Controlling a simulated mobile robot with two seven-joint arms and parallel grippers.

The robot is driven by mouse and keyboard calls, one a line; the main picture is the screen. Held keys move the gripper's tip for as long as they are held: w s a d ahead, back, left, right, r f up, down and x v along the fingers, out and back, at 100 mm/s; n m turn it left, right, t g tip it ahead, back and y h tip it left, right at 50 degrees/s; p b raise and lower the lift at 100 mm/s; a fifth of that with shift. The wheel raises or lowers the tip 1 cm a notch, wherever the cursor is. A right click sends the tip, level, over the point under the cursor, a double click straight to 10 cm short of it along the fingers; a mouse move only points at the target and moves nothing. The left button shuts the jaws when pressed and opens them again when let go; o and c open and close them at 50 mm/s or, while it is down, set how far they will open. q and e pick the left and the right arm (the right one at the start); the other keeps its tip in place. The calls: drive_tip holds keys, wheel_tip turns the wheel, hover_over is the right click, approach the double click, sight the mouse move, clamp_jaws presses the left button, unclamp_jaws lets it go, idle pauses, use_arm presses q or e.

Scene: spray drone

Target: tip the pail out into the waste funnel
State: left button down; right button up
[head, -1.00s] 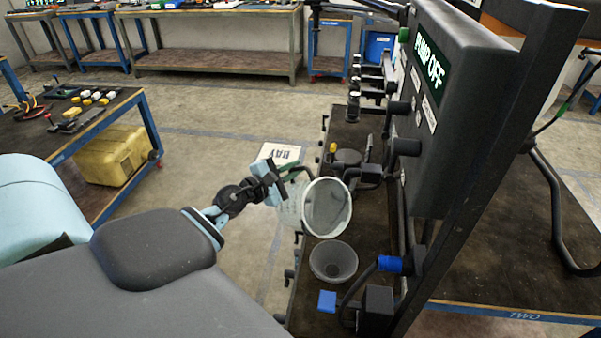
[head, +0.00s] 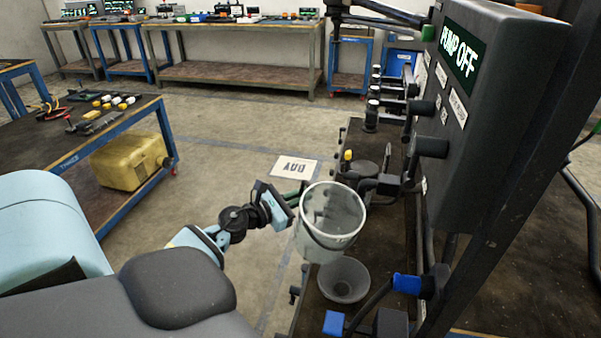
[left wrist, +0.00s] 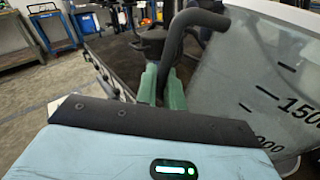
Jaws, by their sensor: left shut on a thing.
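The pail (head: 322,238) is a translucent whitish bucket with a dark handle. My left gripper (head: 294,195) is at its left side, shut on the handle. In the left wrist view the green fingertips (left wrist: 161,88) close on the dark handle bar, and the pail wall (left wrist: 265,85) with volume marks fills the right. The pail hangs nearly upright, mouth up and leaning slightly toward me. I see its grey inner wall but cannot tell whether liquid is left. The grey waste funnel (head: 361,283) sits just below it, its back rim partly hidden by the pail. My right gripper is not in view.
A dark panel reading PUMP OFF (head: 462,50) stands close on the right. A blue-handled valve (head: 407,284) and a blue block (head: 334,323) flank the funnel. Black fittings line the bench behind the pail. Open floor lies to the left, with a marked floor plate (head: 295,167).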

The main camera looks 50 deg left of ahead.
sight(321, 218)
use_arm(q)
drive_tip(key=shift+s+d+f+n+b, duration=0.1)
drive_tip(key=shift+d+f+n+b, duration=0.15)
drive_tip(key=shift+f+n+b, duration=0.5)
drive_tip(key=shift+d+f+n+b, duration=0.2)
drive_tip(key=shift+f+n, duration=0.35)
drive_tip(key=shift+f, duration=0.7)
